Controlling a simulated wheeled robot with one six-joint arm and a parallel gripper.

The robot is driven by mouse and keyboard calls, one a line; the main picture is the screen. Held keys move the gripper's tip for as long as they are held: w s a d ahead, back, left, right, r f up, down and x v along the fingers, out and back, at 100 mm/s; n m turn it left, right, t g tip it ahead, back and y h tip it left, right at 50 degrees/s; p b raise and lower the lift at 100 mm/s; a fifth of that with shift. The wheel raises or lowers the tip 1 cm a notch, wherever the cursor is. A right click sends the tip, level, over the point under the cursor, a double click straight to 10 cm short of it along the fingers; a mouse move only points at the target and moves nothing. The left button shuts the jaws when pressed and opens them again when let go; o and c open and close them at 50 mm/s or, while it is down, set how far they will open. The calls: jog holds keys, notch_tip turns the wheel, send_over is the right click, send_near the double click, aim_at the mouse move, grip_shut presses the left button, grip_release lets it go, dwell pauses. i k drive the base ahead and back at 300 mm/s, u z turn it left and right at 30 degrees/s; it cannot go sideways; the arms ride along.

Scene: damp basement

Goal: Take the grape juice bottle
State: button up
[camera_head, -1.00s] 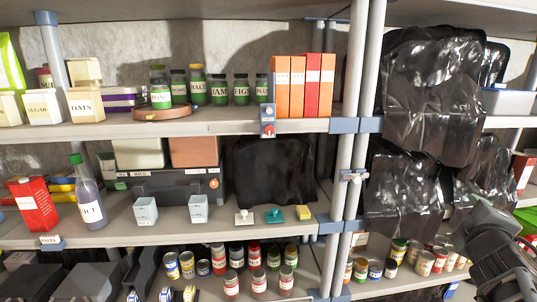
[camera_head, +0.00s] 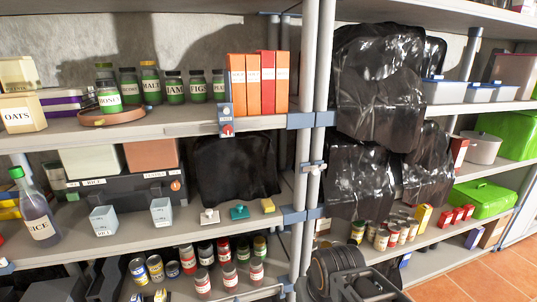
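A tall bottle (camera_head: 37,215) of dark purple liquid stands upright at the far left of the middle shelf. It has a green cap and a pale label, of which I read only the ending "ICE". Nothing is holding it. Part of my arm shows at the bottom, right of the middle, well to the right of the bottle and lower in the picture. I cannot make out any gripper fingers, so my gripper is not in view.
Two pale cups (camera_head: 103,220) stand right of the bottle on the middle shelf (camera_head: 190,229). A dark case (camera_head: 120,188) is behind them. Jars and cartons (camera_head: 252,84) fill the shelf above, cans the one below. Shelf posts (camera_head: 312,130) and black plastic sheets stand right. Tiled floor (camera_head: 470,278) shows lower right.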

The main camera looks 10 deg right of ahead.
aim_at(36, 214)
jog(key=u, duration=2.15)
jog(key=i, duration=1.25)
jog(key=u, duration=0.6)
